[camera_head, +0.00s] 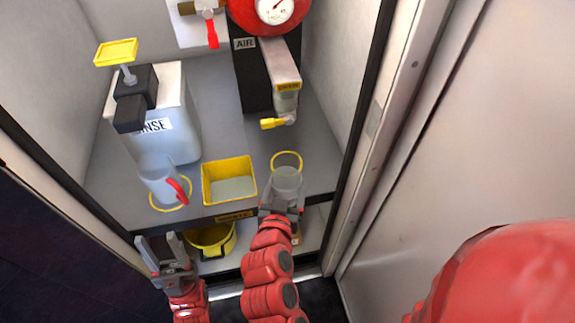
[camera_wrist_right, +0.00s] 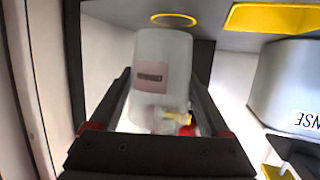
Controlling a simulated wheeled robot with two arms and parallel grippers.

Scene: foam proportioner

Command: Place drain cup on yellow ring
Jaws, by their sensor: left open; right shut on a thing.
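The drain cup (camera_head: 287,179), a clear cup with a small label, is held in my right gripper (camera_head: 281,205). In the right wrist view the cup (camera_wrist_right: 162,55) sits between the two fingers (camera_wrist_right: 158,105); its label is too blurred to read. A yellow ring (camera_head: 286,155) lies on the shelf under the drain tap, just behind the cup in the head view, which hides its near edge. The ring also shows in the right wrist view (camera_wrist_right: 174,20), beyond the cup. My left gripper (camera_head: 162,247) is open and empty, in front of the shelf's left side.
A yellow tray (camera_head: 229,164) stands left of the held cup. A red-handled jug (camera_head: 158,184) stands on another yellow ring (camera_head: 186,204), before the rinse container (camera_head: 176,134). The drain tap (camera_head: 286,102) hangs above the ring. A yellow bucket (camera_head: 211,240) is below the shelf.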

